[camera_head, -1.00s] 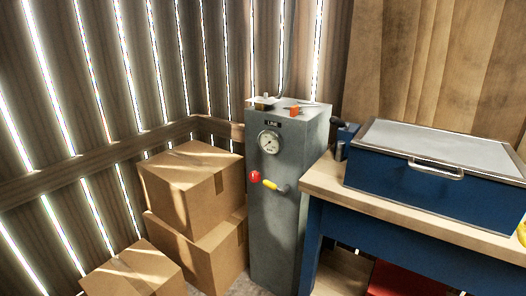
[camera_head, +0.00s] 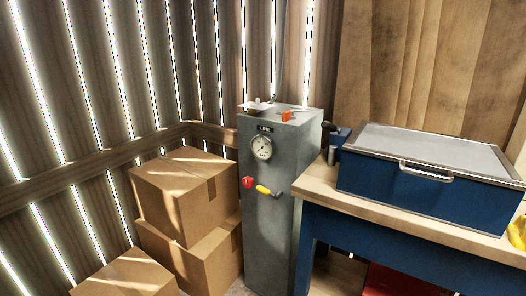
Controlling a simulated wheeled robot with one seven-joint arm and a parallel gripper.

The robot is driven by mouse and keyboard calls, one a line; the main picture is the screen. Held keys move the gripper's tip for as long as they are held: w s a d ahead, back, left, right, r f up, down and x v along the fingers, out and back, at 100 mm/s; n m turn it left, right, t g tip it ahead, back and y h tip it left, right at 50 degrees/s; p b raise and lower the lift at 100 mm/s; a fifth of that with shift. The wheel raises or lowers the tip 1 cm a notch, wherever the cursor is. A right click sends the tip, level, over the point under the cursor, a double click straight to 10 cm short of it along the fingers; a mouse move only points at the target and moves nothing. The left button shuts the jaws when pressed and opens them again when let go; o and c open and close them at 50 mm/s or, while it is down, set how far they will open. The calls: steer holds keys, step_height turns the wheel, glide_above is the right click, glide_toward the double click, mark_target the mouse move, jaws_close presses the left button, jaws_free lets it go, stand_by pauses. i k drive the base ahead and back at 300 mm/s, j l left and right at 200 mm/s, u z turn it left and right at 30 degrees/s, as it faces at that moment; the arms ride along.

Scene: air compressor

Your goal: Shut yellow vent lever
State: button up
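The yellow vent lever (camera_head: 264,190) is on the front face of a grey cabinet (camera_head: 266,240). Its yellow grip points left and slightly up from a dark pivot at its right end. A red knob (camera_head: 247,182) sits just left of it. A round white gauge (camera_head: 261,147) is above it, under a dark label. My gripper is not in view.
Stacked cardboard boxes (camera_head: 187,187) stand left of the cabinet. A workbench (camera_head: 401,214) with a blue metal box (camera_head: 421,184) stands close on its right. An orange item (camera_head: 287,115) and other small things lie on the cabinet top. Slatted walls close the corner behind.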

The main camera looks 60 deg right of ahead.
mark_target(263, 190)
steer(key=k+l, duration=0.15)
steer(key=l, duration=0.25)
steer(key=k+l, duration=0.2)
steer(key=l, duration=0.15)
steer(key=k+l, duration=0.15)
steer(key=l, duration=0.25)
